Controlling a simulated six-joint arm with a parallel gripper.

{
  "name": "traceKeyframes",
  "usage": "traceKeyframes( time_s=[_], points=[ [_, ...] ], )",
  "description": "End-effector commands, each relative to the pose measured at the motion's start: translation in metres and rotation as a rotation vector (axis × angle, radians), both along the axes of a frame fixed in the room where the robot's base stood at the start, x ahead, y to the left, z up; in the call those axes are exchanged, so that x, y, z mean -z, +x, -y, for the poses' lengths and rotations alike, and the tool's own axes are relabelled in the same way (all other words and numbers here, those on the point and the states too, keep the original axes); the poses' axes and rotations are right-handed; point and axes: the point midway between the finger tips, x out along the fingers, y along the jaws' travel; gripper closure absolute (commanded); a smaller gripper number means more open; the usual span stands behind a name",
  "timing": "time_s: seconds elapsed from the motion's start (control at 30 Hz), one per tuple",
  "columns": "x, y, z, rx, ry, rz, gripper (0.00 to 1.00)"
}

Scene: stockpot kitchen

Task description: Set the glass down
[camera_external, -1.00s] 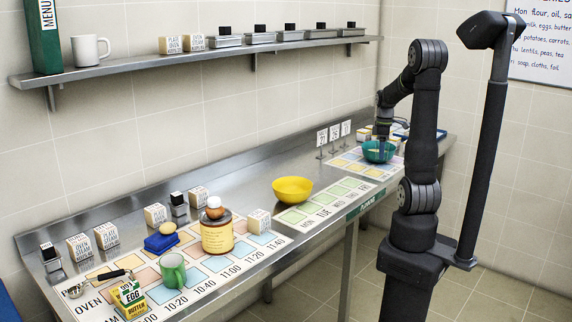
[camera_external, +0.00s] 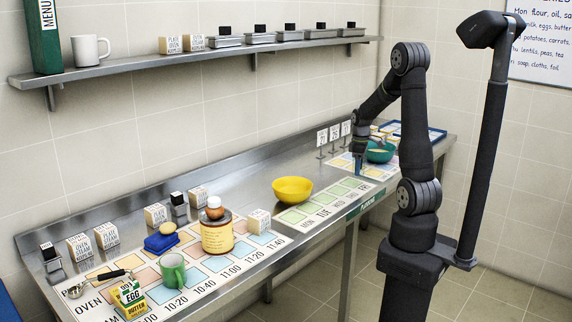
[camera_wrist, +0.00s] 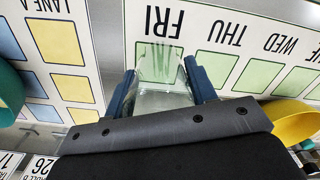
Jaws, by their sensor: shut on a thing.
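A clear glass (camera_wrist: 160,70) sits between the two blue fingers of my gripper (camera_wrist: 163,88) in the wrist view. My gripper is shut on it. The far end of the glass overlaps the green square under FRI on the week planner mat (camera_wrist: 225,22); I cannot tell whether it touches the mat. In the external view my gripper (camera_external: 360,164) points down over the far part of the counter, just left of the teal bowl (camera_external: 381,153). The glass is too small to make out there.
A yellow bowl (camera_external: 293,190) stands left of the planner mat (camera_external: 325,203). A lane card (camera_wrist: 60,60) lies beside the planner in the wrist view. Several small signs (camera_external: 334,134) stand behind my gripper.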

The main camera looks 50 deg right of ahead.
Motion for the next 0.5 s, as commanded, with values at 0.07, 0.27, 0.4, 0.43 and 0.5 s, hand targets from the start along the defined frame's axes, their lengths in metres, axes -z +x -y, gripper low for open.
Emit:
traceKeyframes(
  time_s=[0.07, 0.27, 0.4, 0.43, 0.5],
  points=[
    [0.013, -0.001, 0.0, 0.0, 0.003, -0.003, 0.75],
    [0.035, -0.001, 0.0, 0.0, 0.001, -0.003, 0.75],
    [0.036, 0.0, 0.0, 0.0, 0.0, 0.0, 0.75],
    [0.036, 0.0, 0.0, 0.0, 0.0, 0.0, 0.75],
    [0.036, 0.0, 0.0, 0.0, 0.0, 0.0, 0.75]
  ],
)
